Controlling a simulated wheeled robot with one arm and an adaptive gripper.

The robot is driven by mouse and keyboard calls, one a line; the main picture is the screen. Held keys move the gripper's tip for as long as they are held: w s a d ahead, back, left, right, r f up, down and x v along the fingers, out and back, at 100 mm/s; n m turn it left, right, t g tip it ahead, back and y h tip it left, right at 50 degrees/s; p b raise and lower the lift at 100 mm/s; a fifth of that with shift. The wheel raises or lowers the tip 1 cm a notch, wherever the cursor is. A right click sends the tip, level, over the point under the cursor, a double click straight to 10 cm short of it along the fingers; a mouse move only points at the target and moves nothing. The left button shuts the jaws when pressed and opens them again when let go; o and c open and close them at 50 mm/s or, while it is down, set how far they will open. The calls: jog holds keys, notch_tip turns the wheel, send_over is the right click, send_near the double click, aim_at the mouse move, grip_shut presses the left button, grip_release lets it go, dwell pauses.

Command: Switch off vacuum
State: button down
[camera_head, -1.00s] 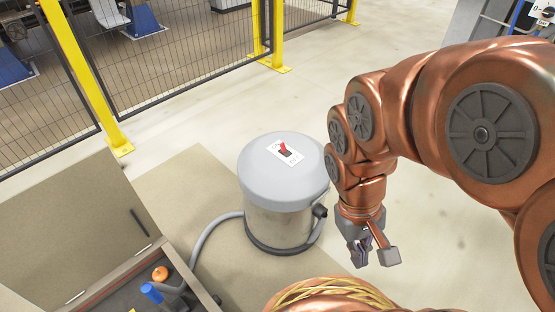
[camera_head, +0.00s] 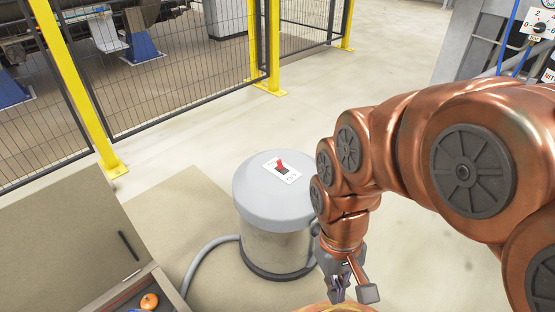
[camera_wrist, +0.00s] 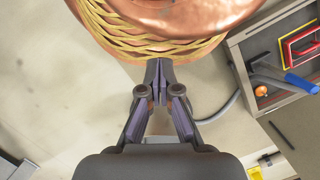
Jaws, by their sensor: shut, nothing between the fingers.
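The vacuum (camera_head: 277,215) is a grey-lidded drum standing on a beige floor mat. On top of its lid is a white label plate with a red switch (camera_head: 281,164). The switch lever stands up, leaning toward the far side of the plate. My gripper (camera_head: 341,296) is low and to the right of the vacuum, pointing down, shut and empty. It is apart from the switch. In the wrist view my gripper (camera_wrist: 158,68) has its fingertips together, in front of my copper-coloured body. The switch does not show in the wrist view.
A grey hose (camera_head: 205,262) runs from the vacuum to the left. An open box (camera_head: 155,290) with an orange item stands at the lower left. A yellow-posted mesh fence (camera_head: 180,75) runs behind. The floor right of the vacuum is clear.

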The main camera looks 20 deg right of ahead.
jog(key=shift+r, duration=0.1)
notch_tip(320, 180, up, 13)
jog(key=s+p, duration=0.2)
jog(key=p, duration=1)
jog(key=shift+s+g+p, duration=0.3)
jog(key=shift+s+g, duration=0.05)
jog(key=shift+g, duration=0.05)
